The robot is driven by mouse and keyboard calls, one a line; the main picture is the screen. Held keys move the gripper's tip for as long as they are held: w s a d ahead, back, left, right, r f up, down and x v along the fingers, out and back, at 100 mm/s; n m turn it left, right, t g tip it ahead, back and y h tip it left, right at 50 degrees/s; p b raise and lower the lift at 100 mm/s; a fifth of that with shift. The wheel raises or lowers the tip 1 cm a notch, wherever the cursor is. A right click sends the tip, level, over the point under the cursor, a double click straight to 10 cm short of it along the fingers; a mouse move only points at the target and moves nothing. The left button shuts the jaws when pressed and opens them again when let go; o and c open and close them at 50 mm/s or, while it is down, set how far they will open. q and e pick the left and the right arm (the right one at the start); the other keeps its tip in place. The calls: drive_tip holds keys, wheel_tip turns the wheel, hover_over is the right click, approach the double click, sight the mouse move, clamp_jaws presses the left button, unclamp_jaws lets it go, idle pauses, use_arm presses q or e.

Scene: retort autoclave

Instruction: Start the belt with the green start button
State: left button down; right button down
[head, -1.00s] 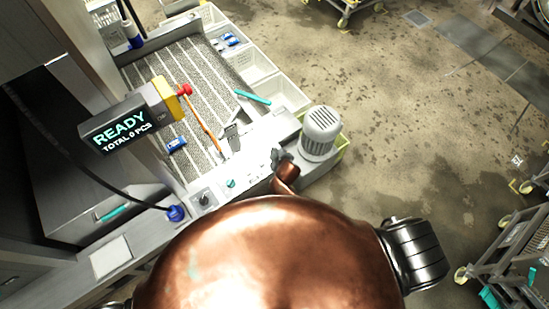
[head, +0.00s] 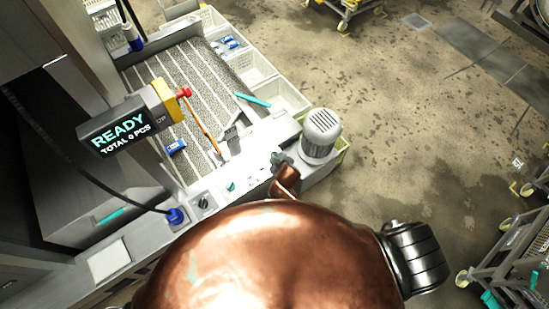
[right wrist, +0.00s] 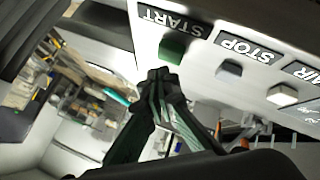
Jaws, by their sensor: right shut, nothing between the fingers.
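The green start button (right wrist: 172,50) shows in the right wrist view on a pale panel, beside a START label (right wrist: 174,20). My right gripper (right wrist: 160,76) is shut and empty, its fingertips just below the green button in that picture; I cannot tell whether they touch it. In the head view the right gripper (head: 277,160) is small, at the control panel beside the grey motor, and my copper arm hides much of the front. The belt (head: 180,90) is grey with pale stripes. The display (head: 118,133) reads READY, TOTAL 0 PCS. My left gripper is not in view.
A stop button (right wrist: 229,71) sits close to the start button, with another pale button (right wrist: 282,95) beyond. A red mushroom button (head: 184,92) on a yellow box stands over the belt. The grey motor (head: 321,133) is right of the gripper. Open floor lies further right.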

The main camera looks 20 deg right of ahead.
drive_tip(key=shift+f, duration=0.1)
idle(0.5)
drive_tip(key=shift+f, duration=0.3)
